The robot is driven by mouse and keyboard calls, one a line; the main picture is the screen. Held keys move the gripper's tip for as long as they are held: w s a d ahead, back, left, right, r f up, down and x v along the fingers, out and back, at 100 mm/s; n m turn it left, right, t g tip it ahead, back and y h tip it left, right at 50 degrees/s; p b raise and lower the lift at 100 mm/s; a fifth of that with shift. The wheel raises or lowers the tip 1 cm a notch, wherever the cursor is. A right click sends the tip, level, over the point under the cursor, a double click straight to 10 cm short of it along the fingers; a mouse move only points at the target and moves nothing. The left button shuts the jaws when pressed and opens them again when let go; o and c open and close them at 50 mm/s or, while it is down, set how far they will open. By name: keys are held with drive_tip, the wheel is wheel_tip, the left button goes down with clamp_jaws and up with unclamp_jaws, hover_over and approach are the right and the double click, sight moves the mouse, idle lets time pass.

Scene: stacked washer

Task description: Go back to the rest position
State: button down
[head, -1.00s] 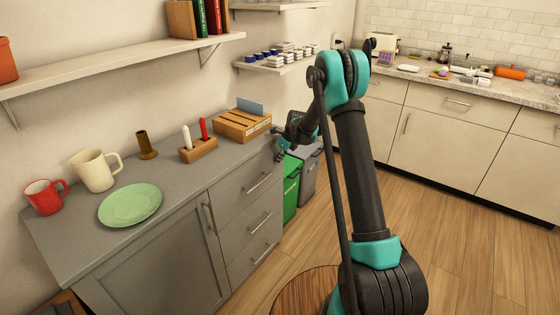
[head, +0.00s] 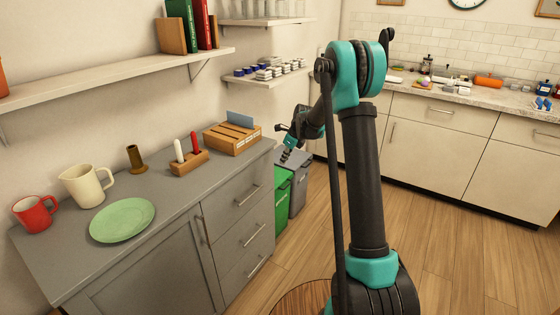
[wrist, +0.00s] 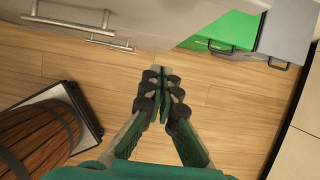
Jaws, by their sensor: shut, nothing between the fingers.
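My gripper (head: 285,157) hangs in the head view at the right end of the grey cabinet, in front of the bins. In the wrist view my gripper (wrist: 162,88) points down over the wood floor, its two green fingers together with nothing between them. It touches nothing that I can see. My teal and black arm stands upright in the middle of the head view, bent at the elbow, and hides part of the floor and counter behind it.
The grey cabinet (head: 150,262) holds a red mug (head: 35,214), a cream pitcher (head: 84,186), a green plate (head: 122,220) and a wooden box (head: 232,138). A green bin (head: 282,200) and a grey bin (head: 297,188) stand beyond its end. Open floor (head: 455,240) lies at right.

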drive_tip(key=s+d+r+n+h, duration=0.1)
drive_tip(key=s+d+r+n, duration=0.2)
drive_tip(key=s+n, duration=0.5)
drive_tip(key=s+d+r+n+h, duration=0.1)
drive_tip(key=s+d+r+n, duration=0.25)
drive_tip(key=s, duration=0.85)
drive_tip(key=s+d+f+n, duration=0.2)
drive_tip(key=s+n, duration=0.5)
drive_tip(key=s, duration=0.4)
drive_tip(key=s+d+f+n+t+h, duration=0.1)
drive_tip(key=s+d+f+n, duration=0.2)
drive_tip(key=s, duration=0.9)
drive_tip(key=n, duration=0.3)
drive_tip(key=shift+s+d+n+t+h, duration=0.15)
drive_tip(key=shift+d+n+t+h, duration=0.15)
drive_tip(key=shift+n, duration=0.05)
